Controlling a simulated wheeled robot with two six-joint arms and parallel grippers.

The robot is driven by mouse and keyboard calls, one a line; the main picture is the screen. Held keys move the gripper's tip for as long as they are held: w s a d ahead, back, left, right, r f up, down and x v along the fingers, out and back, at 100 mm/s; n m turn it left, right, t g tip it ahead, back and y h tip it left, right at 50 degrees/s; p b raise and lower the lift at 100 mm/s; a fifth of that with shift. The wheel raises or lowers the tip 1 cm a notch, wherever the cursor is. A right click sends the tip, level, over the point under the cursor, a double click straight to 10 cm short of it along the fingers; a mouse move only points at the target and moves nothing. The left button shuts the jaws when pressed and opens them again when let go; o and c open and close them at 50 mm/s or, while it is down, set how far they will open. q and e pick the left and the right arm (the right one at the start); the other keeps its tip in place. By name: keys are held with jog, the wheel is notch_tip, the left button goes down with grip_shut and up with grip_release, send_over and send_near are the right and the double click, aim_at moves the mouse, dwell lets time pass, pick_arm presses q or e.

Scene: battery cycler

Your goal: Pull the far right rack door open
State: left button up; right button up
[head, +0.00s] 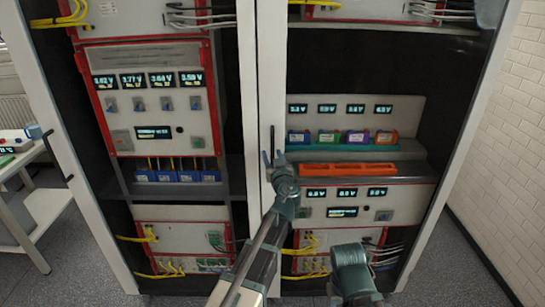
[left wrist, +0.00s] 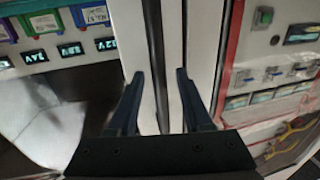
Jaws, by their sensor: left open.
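The far right rack door (head: 268,60) has a white frame around a see-through middle and looks shut. Its dark upright handle (head: 272,138) is on the door's left edge. My left gripper (head: 273,157) is open at the lower part of this handle. In the left wrist view, the open fingers (left wrist: 158,78) stand on either side of the dark handle bar (left wrist: 153,45), with gaps on both sides. Contact cannot be told. A part of my right arm shows at the bottom of the head view, but its fingers do not.
The left rack (head: 247,60) stands directly beside the right one, with red-edged units inside. Coloured battery modules and an orange tray (head: 348,169) show inside the right rack. A white brick wall (head: 500,160) is at the right; a small table (head: 35,215) is at the left.

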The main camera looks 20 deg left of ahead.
pick_arm(q)
grip_shut()
dwell(1.4)
